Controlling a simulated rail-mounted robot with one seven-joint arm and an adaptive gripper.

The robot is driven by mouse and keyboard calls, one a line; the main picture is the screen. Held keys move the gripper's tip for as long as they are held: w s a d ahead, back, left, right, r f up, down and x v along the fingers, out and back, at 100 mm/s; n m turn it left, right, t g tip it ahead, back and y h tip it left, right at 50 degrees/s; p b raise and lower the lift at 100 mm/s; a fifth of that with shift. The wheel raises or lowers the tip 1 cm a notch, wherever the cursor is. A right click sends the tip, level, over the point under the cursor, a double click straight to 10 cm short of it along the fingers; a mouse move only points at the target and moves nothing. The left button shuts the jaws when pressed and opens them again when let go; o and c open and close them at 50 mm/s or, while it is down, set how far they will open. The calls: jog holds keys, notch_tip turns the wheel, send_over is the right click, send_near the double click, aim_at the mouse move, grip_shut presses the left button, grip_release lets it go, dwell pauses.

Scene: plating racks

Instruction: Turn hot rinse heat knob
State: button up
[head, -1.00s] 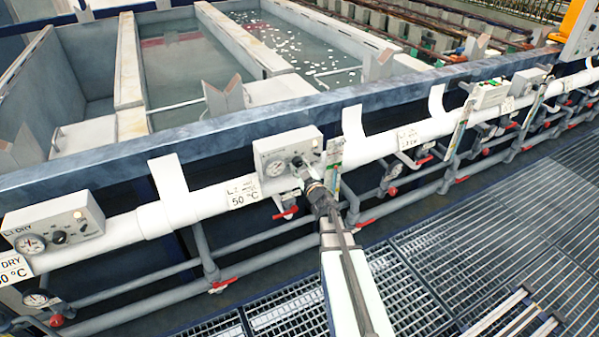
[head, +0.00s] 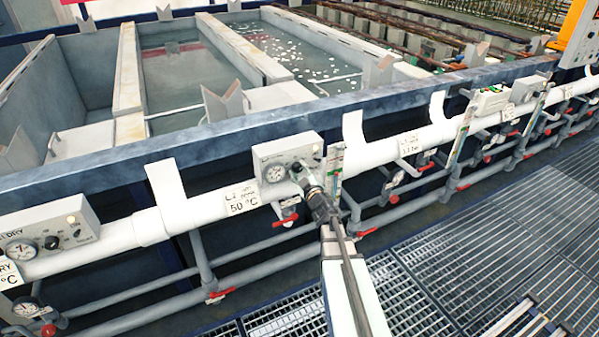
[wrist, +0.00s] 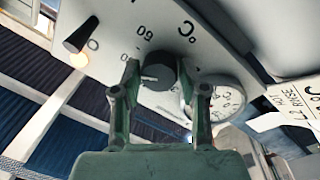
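The white hot rinse control box (head: 287,150) sits on the white pipe, with a gauge and a "50 °C" label plate (head: 242,202) beside it. In the wrist view the box face (wrist: 205,45) appears upside down. Its black heat knob (wrist: 158,72) has a white pointer mark and a dial marked 50 and °C. My gripper (wrist: 160,72) has one finger on each side of this knob, with narrow gaps seeming to show. In the head view my gripper (head: 304,176) is at the box's right part and hides the knob.
A black toggle switch (wrist: 81,35) and a lit lamp (wrist: 78,60) are on the same box face, left of the knob. The round gauge (wrist: 224,101) is right of my gripper. A "DRY" control box (head: 50,232) is farther left. Red-handled valves (head: 284,218) lie below the pipe.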

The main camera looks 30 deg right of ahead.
jog(key=shift+s, duration=0.1)
jog(key=s, duration=1.1)
jog(key=shift+s+a+f, duration=0.25)
jog(key=shift+s+a, duration=0.05)
jog(key=shift+s, duration=0.05)
jog(key=s+d+f+m+g+h, duration=0.2)
jog(key=d+f+m+g+h, duration=0.15)
jog(key=f, duration=0.25)
jog(key=s+d+f+m+g+h, duration=0.2)
jog(key=s+d+f+m+g, duration=0.15)
jog(key=f, duration=0.25)
jog(key=s+a+f+m+g, duration=0.15)
jog(key=s+f+g, duration=0.35)
jog(key=f, duration=0.5)
jog(key=s+a+f+g+y, duration=0.5)
jog(key=s+a+f+g, duration=0.2)
jog(key=s+a+f, duration=0.7)
jog(key=s+a+f+g, duration=0.2)
jog(key=s+a, duration=0.4)
jog(key=s, duration=0.3)
jog(key=s+a+f+n+g+y, duration=0.1)
jog(key=s+a+f+g, duration=0.1)
jog(key=s+a+g, duration=0.2)
jog(key=s+a, duration=0.3)
jog(key=s, duration=0.3)
jog(key=shift+s+a, duration=0.15)
jog(key=shift+s, duration=0.1)
